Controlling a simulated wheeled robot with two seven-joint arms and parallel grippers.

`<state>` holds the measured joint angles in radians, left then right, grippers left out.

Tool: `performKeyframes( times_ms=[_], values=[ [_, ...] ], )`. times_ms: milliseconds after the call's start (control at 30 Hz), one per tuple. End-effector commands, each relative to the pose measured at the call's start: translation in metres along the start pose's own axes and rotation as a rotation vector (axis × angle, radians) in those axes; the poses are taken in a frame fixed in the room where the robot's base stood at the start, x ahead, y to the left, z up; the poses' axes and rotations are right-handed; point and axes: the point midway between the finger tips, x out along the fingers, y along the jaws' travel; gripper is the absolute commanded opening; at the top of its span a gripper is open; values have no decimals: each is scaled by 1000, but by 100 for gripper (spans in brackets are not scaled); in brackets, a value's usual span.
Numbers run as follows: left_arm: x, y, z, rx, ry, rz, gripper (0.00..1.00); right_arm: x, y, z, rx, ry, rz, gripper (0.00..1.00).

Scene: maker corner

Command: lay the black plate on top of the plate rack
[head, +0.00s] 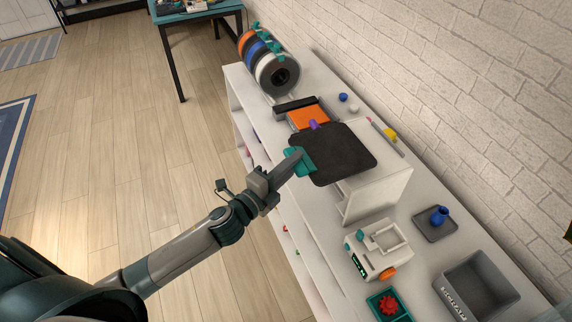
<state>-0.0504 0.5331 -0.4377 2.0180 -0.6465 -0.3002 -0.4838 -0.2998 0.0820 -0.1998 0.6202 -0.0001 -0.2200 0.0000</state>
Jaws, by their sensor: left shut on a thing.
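The black plate (345,155) is a dark square sheet with rounded corners and a teal tab (303,163) on its left edge. My left gripper (293,162) is shut on it at this tab. The plate covers part of a white box-like stand (377,190) on the long white shelf unit; I cannot tell whether it touches the stand. Just behind the plate is a low grey frame with an orange panel (309,117) and a dark bar. I cannot tell for certain which of these is the plate rack. My right gripper is not in view.
On the white shelf top (412,190) stand filament spools (276,75), a small white machine (378,250), a grey tray with a blue vase (437,217), a grey bin (478,288) and a teal tray with a red gear (388,304). A brick wall runs along the right.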

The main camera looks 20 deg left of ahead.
Motion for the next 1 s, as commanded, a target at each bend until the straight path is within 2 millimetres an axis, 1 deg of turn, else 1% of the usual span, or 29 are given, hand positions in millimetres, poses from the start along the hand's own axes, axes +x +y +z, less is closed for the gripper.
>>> performKeyframes(
  times_ms=[400, 1000],
  values=[
    [26, -1, -13, -1, 1, -2, 0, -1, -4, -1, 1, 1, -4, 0],
    [61, -1, -30, -1, 1, -2, 0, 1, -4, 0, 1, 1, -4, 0]
  ],
)
